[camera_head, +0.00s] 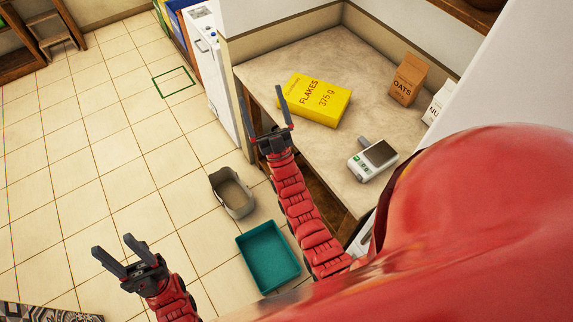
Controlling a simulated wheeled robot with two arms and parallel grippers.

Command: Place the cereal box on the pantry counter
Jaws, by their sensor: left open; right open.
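The yellow cereal box (316,99), marked "FLAKES 375 g", lies flat on the beige pantry counter (300,65), near its front left part. My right gripper (261,92) is open and empty at the counter's left front edge, just left of the box. Its right finger overlaps the box's left end in the picture; I cannot tell whether they touch. My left gripper (112,243) is open and empty over the tiled floor, far from the counter.
A brown oats bag (407,80) and a partly hidden white pack (437,104) stand at the counter's right. A teal bin (268,256) and a grey bin (232,192) are on the floor. The floor at left is mostly clear.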

